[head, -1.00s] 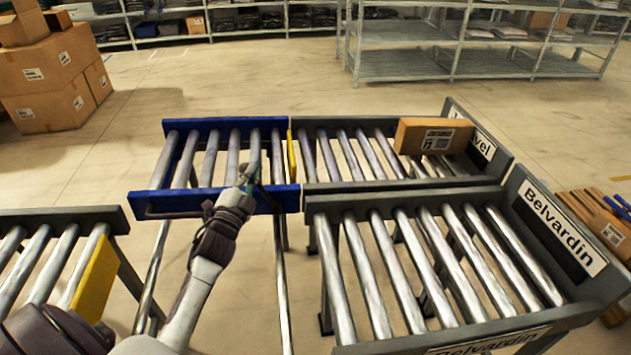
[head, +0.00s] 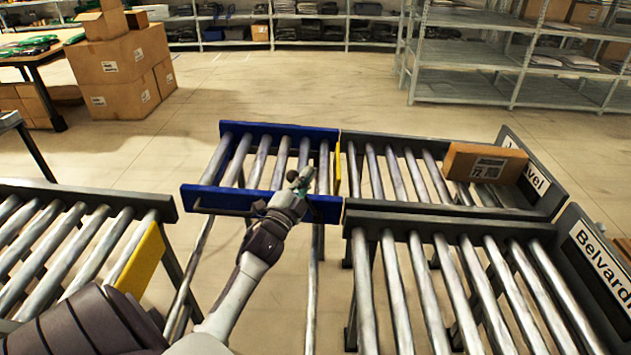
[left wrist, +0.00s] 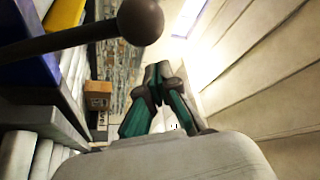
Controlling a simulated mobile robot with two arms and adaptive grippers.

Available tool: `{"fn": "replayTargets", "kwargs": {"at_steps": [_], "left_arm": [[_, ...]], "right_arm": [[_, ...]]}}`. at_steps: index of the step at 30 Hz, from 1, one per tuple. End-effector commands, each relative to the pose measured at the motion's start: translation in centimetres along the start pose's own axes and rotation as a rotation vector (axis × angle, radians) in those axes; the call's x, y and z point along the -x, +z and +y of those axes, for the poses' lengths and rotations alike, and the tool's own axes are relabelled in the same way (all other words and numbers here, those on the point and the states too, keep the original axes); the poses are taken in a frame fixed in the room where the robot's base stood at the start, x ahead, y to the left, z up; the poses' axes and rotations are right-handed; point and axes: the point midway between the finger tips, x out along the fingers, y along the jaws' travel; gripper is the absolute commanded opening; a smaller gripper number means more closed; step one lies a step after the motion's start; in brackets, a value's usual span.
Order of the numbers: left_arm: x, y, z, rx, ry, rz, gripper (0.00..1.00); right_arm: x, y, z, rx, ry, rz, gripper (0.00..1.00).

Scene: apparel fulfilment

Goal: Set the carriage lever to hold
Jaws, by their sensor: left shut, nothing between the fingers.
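The carriage is a blue-framed roller section (head: 265,130) in the middle of the head view, lined up with the far grey lane. A lever shows in the left wrist view as a dark rod with a round knob (left wrist: 140,22), beside the blue frame (left wrist: 28,45). In the head view my gripper and wrist cover that spot, so the lever's setting cannot be read. My left gripper (head: 304,176) is at the right part of the carriage's near rail. Its green and dark fingers (left wrist: 155,88) are shut and empty, with the knob apart from them in the picture.
A yellow stop plate (head: 338,168) stands between carriage and far lane. That lane carries a cardboard box (head: 486,162). A near grey lane (head: 450,275) lies right, and another roller conveyor (head: 70,240) with a yellow plate (head: 141,259) lies left. Floor is open behind the carriage.

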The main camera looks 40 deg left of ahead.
Motion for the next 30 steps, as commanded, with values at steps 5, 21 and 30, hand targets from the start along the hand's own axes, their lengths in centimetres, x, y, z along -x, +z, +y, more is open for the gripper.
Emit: {"fn": "replayTargets", "kwargs": {"at_steps": [5, 21, 30], "left_arm": [[3.5, -0.1, 0.1, 0.000, 0.002, 0.001, 0.00], [9.8, -0.4, -0.4, 0.001, -0.002, 0.007, 0.00], [9.7, -0.4, -0.4, 0.001, -0.002, 0.007, 0.00]], "right_arm": [[-0.5, 0.3, 1.4, 0.006, 0.017, -0.003, 0.61], [-1.4, 0.0, -0.5, 0.000, -0.006, 0.002, 0.61], [-1.4, 0.1, 0.2, 0.002, 0.002, 0.000, 0.61]]}}
